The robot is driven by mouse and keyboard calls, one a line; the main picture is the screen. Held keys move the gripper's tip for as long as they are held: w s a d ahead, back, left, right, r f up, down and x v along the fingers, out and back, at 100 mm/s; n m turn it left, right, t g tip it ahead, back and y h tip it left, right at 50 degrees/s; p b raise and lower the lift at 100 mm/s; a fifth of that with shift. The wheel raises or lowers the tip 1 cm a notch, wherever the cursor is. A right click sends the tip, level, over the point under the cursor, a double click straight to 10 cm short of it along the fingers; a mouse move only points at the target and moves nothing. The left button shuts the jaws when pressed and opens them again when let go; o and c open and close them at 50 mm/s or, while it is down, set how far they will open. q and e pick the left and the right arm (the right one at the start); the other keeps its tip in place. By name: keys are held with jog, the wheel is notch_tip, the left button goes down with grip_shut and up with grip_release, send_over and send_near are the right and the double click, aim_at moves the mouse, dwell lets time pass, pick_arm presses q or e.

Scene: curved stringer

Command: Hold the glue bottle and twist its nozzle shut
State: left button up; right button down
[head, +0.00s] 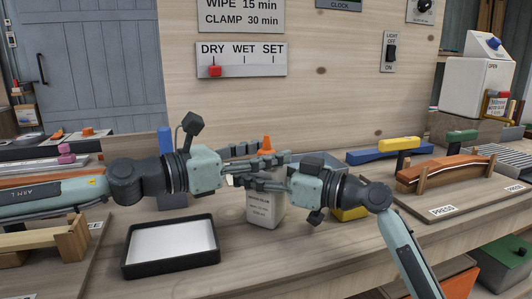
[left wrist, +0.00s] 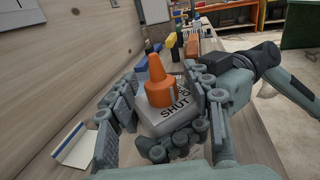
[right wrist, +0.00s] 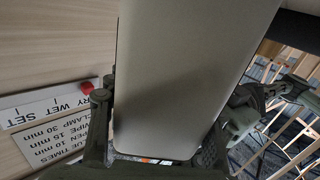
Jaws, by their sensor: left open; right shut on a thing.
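The glue bottle (head: 264,212) is a pale block-shaped bottle standing over the bench in the middle of the head view. Its orange nozzle (head: 266,143) points up; it shows whole in the left wrist view (left wrist: 158,82), above a bottle top marked SHUT. My right gripper (head: 250,181) is shut on the bottle's body, which fills much of the right wrist view (right wrist: 185,80). My left gripper (head: 268,160) is open, its fingers on either side of the nozzle and bottle top. The fingers hide the nozzle's lower part in the head view.
A black-rimmed tray (head: 172,266) lies at the front left. A yellow-and-blue clamp (head: 385,150) and a curved wooden piece (head: 445,174) on a press stand are to the right. A panel with a DRY/WET/SET slider (head: 241,60) is on the back wall.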

pick_arm(q)
grip_shut()
jog(key=shift+s+d+m+g+h, duration=0.1)
jog(key=shift+d+m+g+h, duration=0.2)
jog(key=shift+g, duration=0.2)
jog(key=shift+a+m+g, duration=0.1)
jog(key=shift+m+g, duration=0.2)
jog(key=shift+g, duration=0.1)
jog(key=shift+a+h, duration=0.1)
jog(key=shift+h, duration=0.2)
pick_arm(e)
jog(key=shift+a, duration=0.1)
pick_arm(q)
grip_release()
jog(key=shift+a, duration=0.1)
